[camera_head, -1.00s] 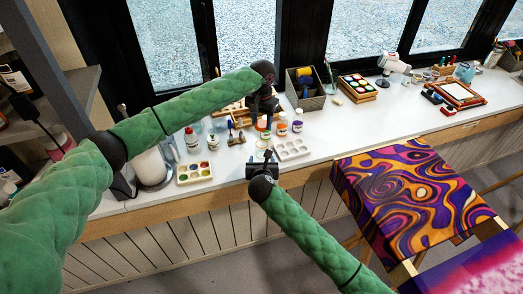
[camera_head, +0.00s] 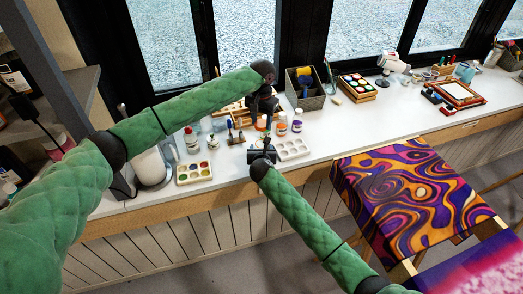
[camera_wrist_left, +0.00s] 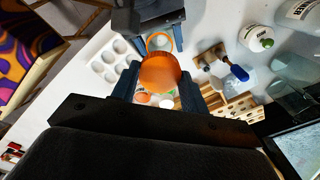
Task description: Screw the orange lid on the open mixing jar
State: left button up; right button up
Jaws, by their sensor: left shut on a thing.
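The orange lid (camera_wrist_left: 160,74) is between the fingers of my left gripper (camera_wrist_left: 165,88) in the left wrist view. My left gripper (camera_head: 262,112) is shut on it above the counter in the head view, where the lid (camera_head: 262,125) shows small. An open jar with a round pale rim (camera_wrist_left: 158,41) stands just beyond the lid, apart from it in the picture. My right gripper (camera_wrist_left: 150,22) has its fingers on both sides of this jar; whether they press on it is unclear. In the head view my right gripper (camera_head: 262,153) is low over the counter's front edge.
A white palette (camera_head: 293,149) lies right of my right gripper, and a paint tray (camera_head: 194,173) lies to its left. Bottles (camera_head: 191,140) and a wooden tool rack (camera_head: 235,133) stand close by. The counter (camera_head: 350,125) has free room farther right.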

jog(key=c, duration=1.1)
pick_arm(q)
jog(key=shift+f, duration=2.45)
pick_arm(e)
jog(key=shift+c, duration=0.2)
pick_arm(q)
jog(key=shift+f, duration=0.1)
jog(key=shift+f, duration=0.85)
jog(key=shift+f, duration=0.55)
jog(key=o, duration=0.9)
pick_arm(e)
grip_shut()
